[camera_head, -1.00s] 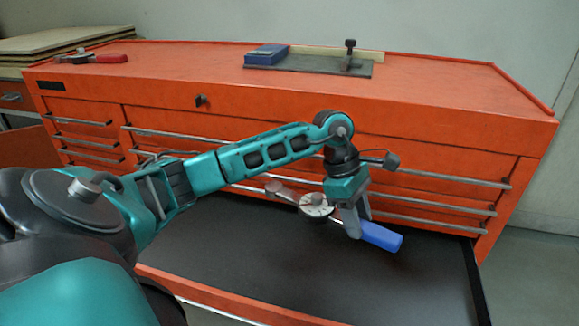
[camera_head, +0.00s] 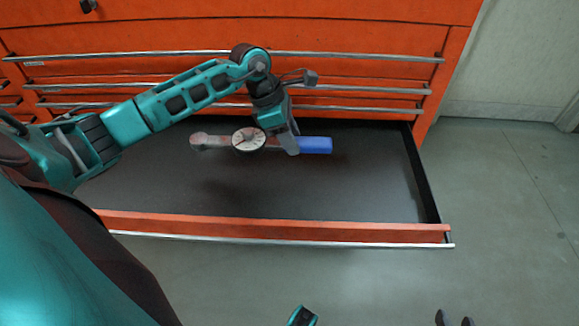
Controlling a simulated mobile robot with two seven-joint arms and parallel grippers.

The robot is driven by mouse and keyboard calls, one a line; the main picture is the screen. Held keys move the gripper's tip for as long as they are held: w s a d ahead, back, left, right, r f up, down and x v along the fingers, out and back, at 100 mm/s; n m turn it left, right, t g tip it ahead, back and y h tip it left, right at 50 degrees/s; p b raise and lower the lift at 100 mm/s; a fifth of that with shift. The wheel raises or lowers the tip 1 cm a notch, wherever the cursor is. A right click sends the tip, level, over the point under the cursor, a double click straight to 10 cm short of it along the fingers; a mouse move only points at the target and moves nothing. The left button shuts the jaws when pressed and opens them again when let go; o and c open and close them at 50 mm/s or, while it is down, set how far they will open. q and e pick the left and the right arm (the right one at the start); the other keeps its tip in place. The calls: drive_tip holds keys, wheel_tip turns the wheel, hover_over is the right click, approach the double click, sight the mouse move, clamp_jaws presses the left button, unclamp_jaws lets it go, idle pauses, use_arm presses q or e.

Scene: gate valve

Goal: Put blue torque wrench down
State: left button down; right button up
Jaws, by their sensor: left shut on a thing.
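The torque wrench has a blue handle (camera_head: 316,145), a round white dial (camera_head: 249,139) and a grey head at its left end. It lies roughly level, left to right, over the open drawer (camera_head: 330,190). My left gripper (camera_head: 290,148) points down and is shut on the wrench between the dial and the blue handle. A soft shadow on the dark drawer floor suggests a gap below the wrench; its height is hard to tell. Two small dark tips at the bottom right edge may belong to my right gripper, but too little shows to tell its state.
The red tool cabinet (camera_head: 350,36) stands behind, with long metal handles (camera_head: 370,55) above the open drawer. The drawer's red front wall (camera_head: 300,229) faces me. Its dark floor is otherwise clear. Grey floor (camera_head: 510,200) is free on the right.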

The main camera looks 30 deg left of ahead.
use_arm(q)
drive_tip(key=b, duration=0.1)
hover_over(297, 176)
drive_tip(key=a, duration=0.2)
drive_tip(key=f, duration=0.5)
drive_tip(key=shift+s+d, duration=0.25)
wheel_tip(297, 176, down, 4)
drive_tip(key=shift+f+b, duration=0.1)
drive_tip(key=shift+b, duration=0.55)
drive_tip(key=shift+f, duration=0.2)
drive_tip(key=c, duration=0.7)
unclamp_jaws()
drive_tip(key=shift+s, duration=0.1)
drive_tip(key=shift+o, duration=0.2)
use_arm(e)
drive_tip(key=shift+w+a+f+y, duration=0.3)
drive_tip(key=shift+w+a+f, duration=0.1)
drive_tip(key=shift+a+f, duration=0.1)
drive_tip(key=shift+d, duration=0.1)
